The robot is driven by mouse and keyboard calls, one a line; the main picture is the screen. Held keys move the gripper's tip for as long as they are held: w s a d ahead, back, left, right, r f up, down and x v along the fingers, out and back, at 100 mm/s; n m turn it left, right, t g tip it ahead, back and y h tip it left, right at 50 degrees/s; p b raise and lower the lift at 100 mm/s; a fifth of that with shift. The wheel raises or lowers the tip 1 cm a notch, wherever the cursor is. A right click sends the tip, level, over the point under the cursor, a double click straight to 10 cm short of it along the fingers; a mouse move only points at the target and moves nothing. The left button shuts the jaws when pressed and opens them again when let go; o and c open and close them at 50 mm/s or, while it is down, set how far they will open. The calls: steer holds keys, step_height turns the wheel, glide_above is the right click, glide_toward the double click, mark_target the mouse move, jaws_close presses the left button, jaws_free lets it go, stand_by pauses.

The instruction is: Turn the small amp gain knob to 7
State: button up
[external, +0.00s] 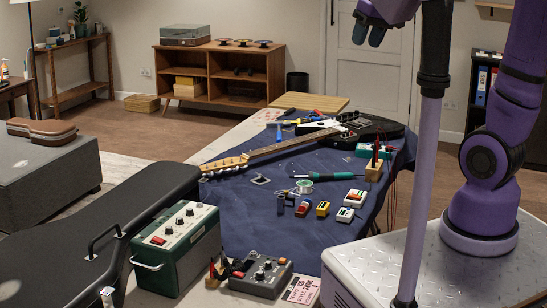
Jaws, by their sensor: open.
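The small amp (186,262) is a dark green box with a pale handle, standing at the front left of the table beside the blue cloth. Its top panel has a red switch and a few dark knobs (180,221) in a row. The labels and pointer positions are too small to read, so I cannot tell which knob is gain or where it points. My gripper (368,34) is at the top of the view, high above the table and far from the amp. Its dark fingertips are apart, with nothing seen between them.
A grey pedal unit with knobs (262,274) stands right of the amp. Small coloured pedals (323,209), a solder spool (305,186) and an electric guitar (280,147) lie on the blue cloth (240,222). A black guitar case (95,235) is close to the amp's left.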

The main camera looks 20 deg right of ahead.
steer(key=w+a+f+n+g, duration=0.15)
steer(key=w+a+f, duration=0.25)
steer(key=w+a, duration=0.55)
steer(key=n+g+h, duration=0.2)
steer(key=n, duration=0.1)
glide_above(169, 227)
step_height(169, 227, down, 28)
steer(key=shift+t, duration=0.25)
step_height(169, 227, down, 10)
steer(key=shift+r, duration=0.1)
jaws_close()
